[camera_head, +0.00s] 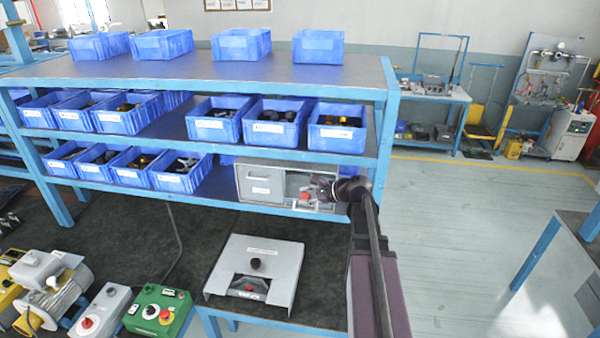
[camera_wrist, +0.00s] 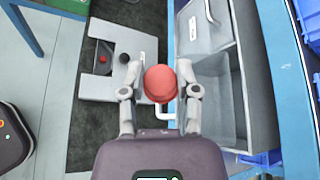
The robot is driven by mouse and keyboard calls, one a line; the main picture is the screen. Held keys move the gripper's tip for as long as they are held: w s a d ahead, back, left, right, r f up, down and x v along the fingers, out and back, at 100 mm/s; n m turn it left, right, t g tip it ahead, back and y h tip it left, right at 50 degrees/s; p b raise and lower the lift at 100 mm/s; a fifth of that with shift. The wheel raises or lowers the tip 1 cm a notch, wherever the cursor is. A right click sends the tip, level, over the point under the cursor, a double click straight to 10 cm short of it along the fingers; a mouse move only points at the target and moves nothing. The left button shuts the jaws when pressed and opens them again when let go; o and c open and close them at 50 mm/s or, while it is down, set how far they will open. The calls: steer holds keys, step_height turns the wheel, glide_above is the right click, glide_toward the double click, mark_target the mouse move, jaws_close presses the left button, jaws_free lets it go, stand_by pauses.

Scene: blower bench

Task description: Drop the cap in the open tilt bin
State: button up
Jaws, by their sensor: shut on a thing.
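My gripper (camera_head: 318,190) is shut on the red cap (camera_head: 306,196). In the wrist view the round cap (camera_wrist: 160,83) sits between the two fingertips (camera_wrist: 158,90). The grey tilt bin unit stands at the right end of the lower shelf. Its left bin (camera_head: 261,186) is closed; its right bin (camera_head: 292,183) is open. The gripper and cap are at the open bin's front, partly hiding it. In the wrist view the open bin (camera_wrist: 222,100) is right of the cap, and a pale handle (camera_wrist: 168,116) shows just below the cap. I cannot tell the cap's exact height over the bin.
Blue bins (camera_head: 338,128) with parts fill the shelves above and left. A grey fixture (camera_head: 222,275) with a black knob and a red part stands on the bench below. A green control box (camera_head: 158,310) is at lower left. Open floor (camera_head: 460,230) lies right.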

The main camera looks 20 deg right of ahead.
steer(key=shift+w+a+r+n+p, duration=0.15)
steer(key=shift+w+r+n+p, duration=0.1)
steer(key=shift+r+p, duration=0.35)
steer(key=shift+w+a+r+n+p, duration=0.1)
steer(key=shift+w+r+n+p, duration=0.15)
steer(key=shift+r, duration=0.5)
steer(key=shift+a+r+g+p, duration=0.1)
steer(key=shift+r+g+p, duration=0.1)
steer(key=shift+g+p, duration=0.15)
steer(key=shift+w+d+f+b, duration=0.4)
steer(key=shift+w+d+f, duration=0.1)
steer(key=shift+w, duration=0.15)
steer(key=shift+w+d+f+b, duration=0.55)
steer(key=shift+w+d, duration=0.2)
steer(key=shift+w, duration=0.4)
steer(key=shift+w+d+f+b, duration=0.55)
steer(key=shift+w+d, duration=0.25)
steer(key=shift+w, duration=0.3)
steer(key=shift+w+d+f+b, duration=0.5)
steer(key=shift+w+d, duration=0.25)
steer(key=shift+w, duration=0.4)
steer(key=o, duration=0.8)
